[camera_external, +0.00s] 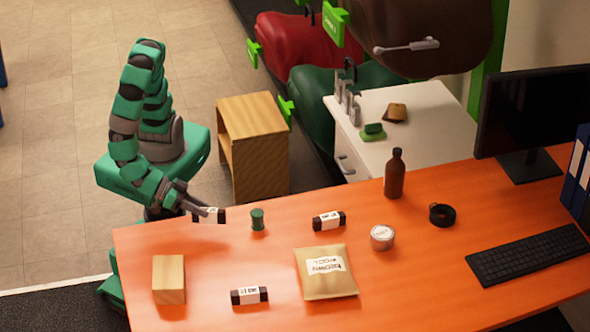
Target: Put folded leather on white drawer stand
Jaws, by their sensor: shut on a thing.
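My gripper (207,212) is at the left end of the orange table, shut on a small dark piece with a white label band (218,215). The gripper hides part of this piece. Two similar banded pieces lie on the table, one near the middle (329,221) and one near the front (249,295). The white drawer stand (434,115) is behind the table. On its top lie a brown, folded-looking piece (396,112) and a green block-like item (373,131). I cannot tell for sure which piece is the folded leather.
The table also holds a green spool (257,219), wooden block (169,279), paper bag (325,272), round tin (382,237), brown bottle (394,174), black ring (442,214) and keyboard (528,254). Metal dispensers (347,98) line the stand's left edge. Its right part is clear.

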